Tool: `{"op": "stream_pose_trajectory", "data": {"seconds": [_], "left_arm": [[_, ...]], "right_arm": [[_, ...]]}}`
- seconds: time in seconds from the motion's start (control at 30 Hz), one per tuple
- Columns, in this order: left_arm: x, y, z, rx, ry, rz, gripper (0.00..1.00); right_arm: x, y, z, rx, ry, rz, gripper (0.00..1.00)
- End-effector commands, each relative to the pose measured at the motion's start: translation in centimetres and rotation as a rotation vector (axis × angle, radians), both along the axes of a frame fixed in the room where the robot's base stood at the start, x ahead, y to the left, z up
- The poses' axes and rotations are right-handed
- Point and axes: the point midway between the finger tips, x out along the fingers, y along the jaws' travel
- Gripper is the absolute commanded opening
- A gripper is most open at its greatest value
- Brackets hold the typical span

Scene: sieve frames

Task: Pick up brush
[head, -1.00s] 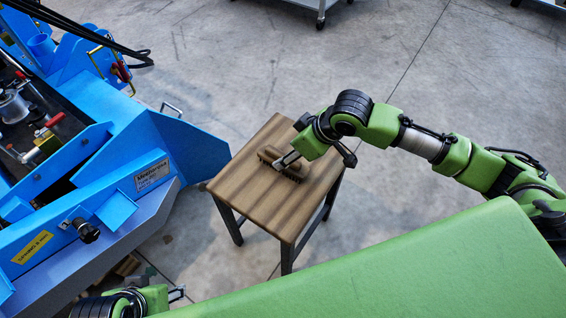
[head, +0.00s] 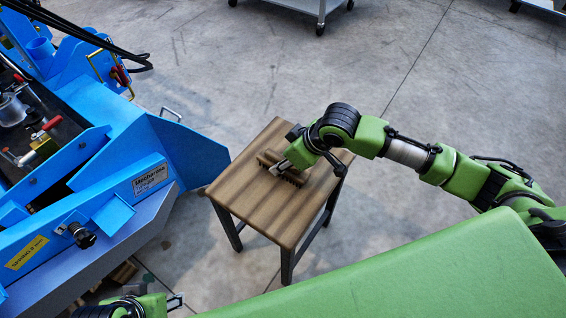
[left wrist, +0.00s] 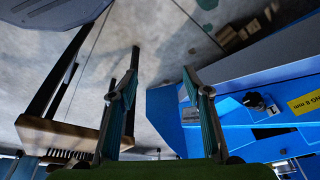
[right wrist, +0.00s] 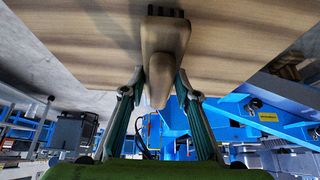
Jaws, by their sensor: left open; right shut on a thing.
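The brush (head: 270,159) is brown wood with dark bristles. It is over the top of a small wooden stool (head: 240,190), and I cannot tell whether it touches the top. My right gripper (head: 281,168) is shut on the brush, covering part of it in the head view. In the right wrist view, the brush handle (right wrist: 160,75) sits between the fingers (right wrist: 158,82). My left gripper (head: 175,301) is open and empty at the bottom left of the head view. In the left wrist view its fingers (left wrist: 162,75) are apart, with the stool (left wrist: 62,135) to the left.
A large blue machine (head: 110,170) stands close to the stool's left side. A grey cart (head: 315,8) is at the back. The concrete floor (head: 430,80) behind and right of the stool is clear. Wooden blocks (head: 120,275) lie low beside the machine.

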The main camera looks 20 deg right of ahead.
Motion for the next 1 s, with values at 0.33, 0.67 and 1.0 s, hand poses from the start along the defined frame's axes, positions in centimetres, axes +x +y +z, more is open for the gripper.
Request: {"op": "stream_pose_trajectory", "data": {"seconds": [0.33,0.67,1.0], "left_arm": [[0.1,-0.1,1.9,-0.001,-0.003,0.0,0.45],[1.4,-0.4,-7.3,0.001,0.051,-0.006,0.45],[0.8,-0.4,-12.3,0.003,0.073,-0.011,0.45]], "right_arm": [[-0.4,-0.2,4.1,0.001,-0.003,0.0,0.0],[-6.1,-1.9,9.9,-0.004,0.001,0.001,0.0],[-12.3,-3.7,12.5,-0.003,0.0,0.0,0.0]]}}
